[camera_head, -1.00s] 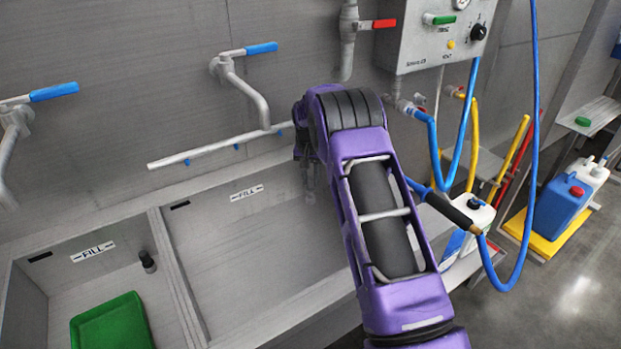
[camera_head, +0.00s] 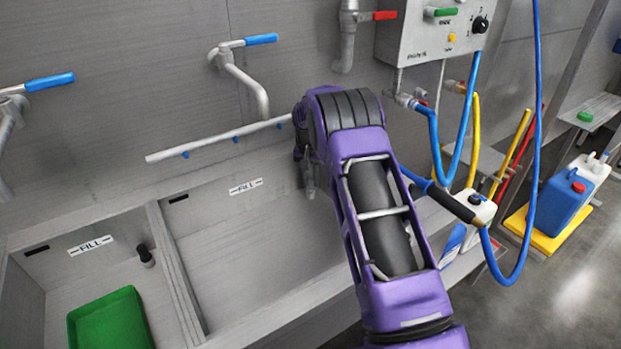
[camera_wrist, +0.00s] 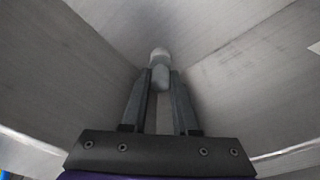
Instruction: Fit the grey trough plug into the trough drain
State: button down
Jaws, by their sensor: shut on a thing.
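The grey trough plug (camera_wrist: 160,55) is a small rounded grey piece at the fingertips in the wrist view. My gripper (camera_wrist: 161,80) is shut on it, with one dark finger on each side. The plug points into a corner of grey metal walls. In the head view my gripper (camera_head: 309,182) hangs at the back right of the middle trough (camera_head: 235,245), near its back wall. My purple arm covers the trough's right part. The trough drain shows in neither view; the plug's contact with any surface cannot be told.
A left basin (camera_head: 60,300) holds a green tray (camera_head: 108,320) and a dark upright fitting (camera_head: 146,255). A pipe (camera_head: 215,140) and a blue-handled tap (camera_head: 240,75) sit above the trough. Right are a blue hose (camera_head: 535,190) and a white jug (camera_head: 470,215).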

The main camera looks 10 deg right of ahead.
jog(key=shift+f, duration=0.25)
jog(key=c, duration=0.6)
grip_release()
jog(key=shift+r, duration=0.15)
